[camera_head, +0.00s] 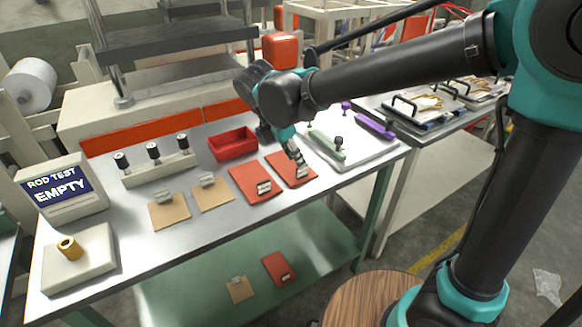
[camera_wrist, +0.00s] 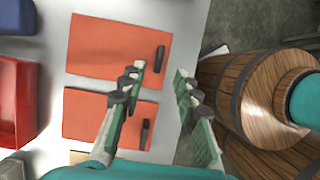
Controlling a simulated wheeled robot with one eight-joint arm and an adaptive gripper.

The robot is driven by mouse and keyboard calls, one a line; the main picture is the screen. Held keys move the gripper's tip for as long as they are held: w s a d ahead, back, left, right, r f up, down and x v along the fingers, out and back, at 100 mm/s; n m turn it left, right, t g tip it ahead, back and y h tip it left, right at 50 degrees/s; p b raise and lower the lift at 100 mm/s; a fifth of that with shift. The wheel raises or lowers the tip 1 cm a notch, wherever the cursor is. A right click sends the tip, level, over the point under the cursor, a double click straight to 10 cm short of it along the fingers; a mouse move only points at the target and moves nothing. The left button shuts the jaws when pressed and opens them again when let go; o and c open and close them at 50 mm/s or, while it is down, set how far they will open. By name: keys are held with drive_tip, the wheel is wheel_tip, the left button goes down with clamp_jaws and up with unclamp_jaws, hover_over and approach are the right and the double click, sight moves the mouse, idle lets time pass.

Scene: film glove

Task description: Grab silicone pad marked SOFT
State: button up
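Two red pads lie side by side on the metal table, a right one (camera_head: 303,175) and a left one (camera_head: 243,177). No SOFT marking is legible on either. Two tan pads, (camera_head: 170,217) and (camera_head: 215,197), lie further left with similar clips. My gripper (camera_head: 295,152) is over the right red pad and partly hides it. In the wrist view my gripper (camera_wrist: 158,80) is open, with nothing between its fingers.
A red tray (camera_head: 232,143) stands behind the pads. A rack with black knobs (camera_head: 160,170) and a ROD TEST EMPTY box (camera_head: 60,193) stand to the left. A white tray with green and purple tools (camera_head: 365,150) is at right. Another tan (camera_head: 240,292) and red pad (camera_head: 275,264) lie on the lower shelf.

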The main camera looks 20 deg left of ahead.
sight(287, 170)
drive_tip(key=shift+w+x, duration=0.15)
drive_tip(key=shift+x, duration=1.45)
drive_tip(key=shift+w+x, duration=0.1)
drive_tip(key=shift+x, duration=1.55)
drive_tip(key=shift+r, duration=0.1)
drive_tip(key=shift+c, duration=0.6)
clamp_jaws()
